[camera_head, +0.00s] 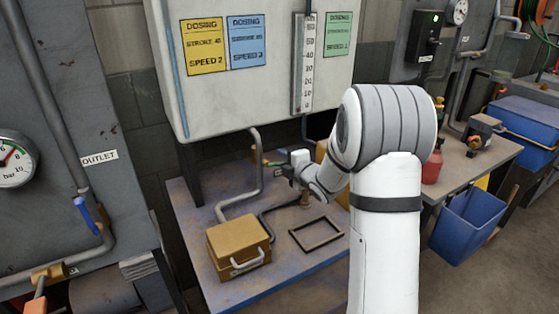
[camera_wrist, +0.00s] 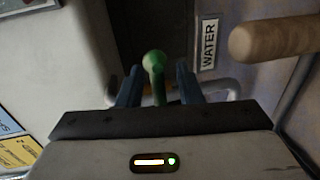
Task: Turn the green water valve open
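The green water valve handle (camera_wrist: 154,64) shows in the wrist view as a rounded green lever end, just ahead of my gripper. My gripper (camera_wrist: 158,70) has its two dark blue fingers apart, one on each side of the green handle. A gap seems to show between the handle and each finger, so the gripper is open around it; I cannot tell whether either finger touches it. A white WATER label (camera_wrist: 209,43) is just right of the handle. In the head view my gripper (camera_head: 290,171) is small, below the dosing tank, and the valve cannot be made out clearly.
A wooden handle (camera_wrist: 280,40) juts in close at the right of the wrist view. A brown box (camera_head: 238,246) and an empty dark frame (camera_head: 316,234) lie on the bench below. Pipes run along the wall.

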